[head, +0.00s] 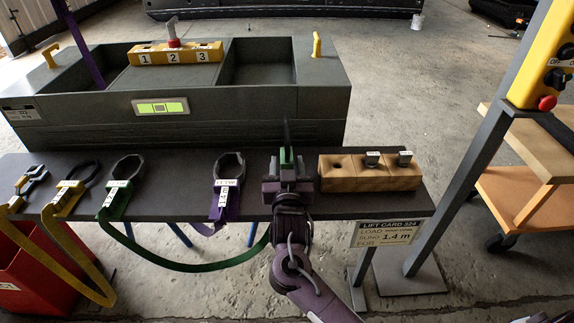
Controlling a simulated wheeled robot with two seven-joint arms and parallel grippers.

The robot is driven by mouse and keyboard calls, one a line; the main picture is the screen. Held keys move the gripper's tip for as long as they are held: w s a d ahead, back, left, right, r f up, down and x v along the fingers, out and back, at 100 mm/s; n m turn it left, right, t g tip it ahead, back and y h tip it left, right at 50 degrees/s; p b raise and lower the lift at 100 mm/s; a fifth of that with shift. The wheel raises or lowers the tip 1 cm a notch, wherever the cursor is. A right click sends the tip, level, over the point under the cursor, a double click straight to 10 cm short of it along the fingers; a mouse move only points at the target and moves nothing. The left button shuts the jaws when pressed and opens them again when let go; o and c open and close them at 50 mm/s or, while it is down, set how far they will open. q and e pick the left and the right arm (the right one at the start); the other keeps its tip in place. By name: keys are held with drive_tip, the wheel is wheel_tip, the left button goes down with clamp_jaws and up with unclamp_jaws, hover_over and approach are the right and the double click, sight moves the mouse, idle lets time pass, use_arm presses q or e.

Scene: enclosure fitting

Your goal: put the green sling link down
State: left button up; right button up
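My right gripper (287,178), on the arm from the lower right, appears shut on a green sling link (287,155). It is over the dark table (255,205), between the purple link and the wooden block. A thin dark part of the held link stands up, seen edge-on; the jaws hide the rest. A green strap (190,266) hangs in a loop off the front edge, from near my gripper to another green-tagged link (120,185) lying on the table. I cannot tell whether the held link touches the table. My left gripper is not in view.
A purple link (227,185) and yellow links (70,190) lie on the table. A wooden block (370,175) with labelled pegs stands at right. A grey enclosure (180,110) with a numbered yellow block (175,53) stands behind. A post (460,185) carries a yellow control box (545,60).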

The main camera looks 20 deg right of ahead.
drive_tip(key=shift+s+r, duration=0.1)
drive_tip(key=shift+r, duration=0.05)
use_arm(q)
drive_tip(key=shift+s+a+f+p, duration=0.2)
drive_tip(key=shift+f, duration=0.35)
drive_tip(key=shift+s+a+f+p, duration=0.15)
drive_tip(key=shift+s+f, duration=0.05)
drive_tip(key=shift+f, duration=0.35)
use_arm(e)
drive_tip(key=v, duration=1.2)
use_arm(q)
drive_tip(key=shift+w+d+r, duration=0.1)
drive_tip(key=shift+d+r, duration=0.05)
